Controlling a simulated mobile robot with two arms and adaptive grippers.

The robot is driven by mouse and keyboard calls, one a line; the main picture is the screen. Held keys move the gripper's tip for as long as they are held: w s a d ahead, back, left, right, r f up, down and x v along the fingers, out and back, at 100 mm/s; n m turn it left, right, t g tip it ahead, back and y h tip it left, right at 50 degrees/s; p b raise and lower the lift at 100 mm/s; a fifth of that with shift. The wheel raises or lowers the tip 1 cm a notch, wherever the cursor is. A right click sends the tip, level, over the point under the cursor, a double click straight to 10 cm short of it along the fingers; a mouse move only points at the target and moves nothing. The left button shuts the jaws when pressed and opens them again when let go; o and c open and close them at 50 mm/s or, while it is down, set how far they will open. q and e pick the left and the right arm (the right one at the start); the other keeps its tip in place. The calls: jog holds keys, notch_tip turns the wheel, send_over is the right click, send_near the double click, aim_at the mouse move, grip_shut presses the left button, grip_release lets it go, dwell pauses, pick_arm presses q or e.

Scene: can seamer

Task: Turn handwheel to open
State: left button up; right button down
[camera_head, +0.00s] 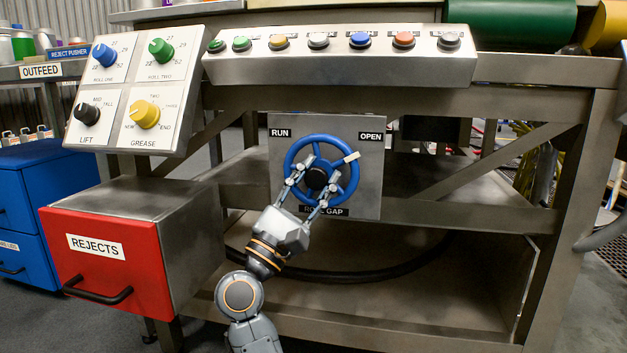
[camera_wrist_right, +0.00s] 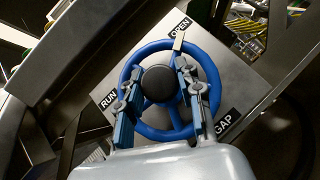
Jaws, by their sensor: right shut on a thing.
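The blue handwheel (camera_head: 289,158) with a dark hub is mounted on a grey metal plate (camera_head: 360,200) marked RUN at upper left, OPEN at upper right and ROLL GAP below. A pale marker (camera_head: 351,157) on the rim points to the upper right, towards the OPEN label (camera_head: 370,136). My right gripper (camera_head: 314,167) reaches up from below, its fingers on either side of the hub. In the right wrist view, the fingers straddle the black hub (camera_wrist_right: 158,83) inside the blue rim (camera_wrist_right: 150,47), and the marker (camera_wrist_right: 179,41) is beside OPEN. My left gripper is not in view.
A panel of coloured buttons (camera_head: 340,70) juts out above the wheel plate. A knob panel (camera_head: 130,60) is at upper left, over a red REJECTS drawer (camera_head: 100,275). A steel brace (camera_head: 490,165) and frame leg (camera_head: 570,190) stand to the right.

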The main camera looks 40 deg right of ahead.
aim_at(316, 167)
jog(key=c, duration=0.9)
grip_release()
jog(key=shift+f, duration=0.1)
jog(key=shift+o, duration=0.2)
jog(key=shift+r, duration=0.2)
notch_tip(316, 167, up, 10)
jog(key=shift+f, duration=0.15)
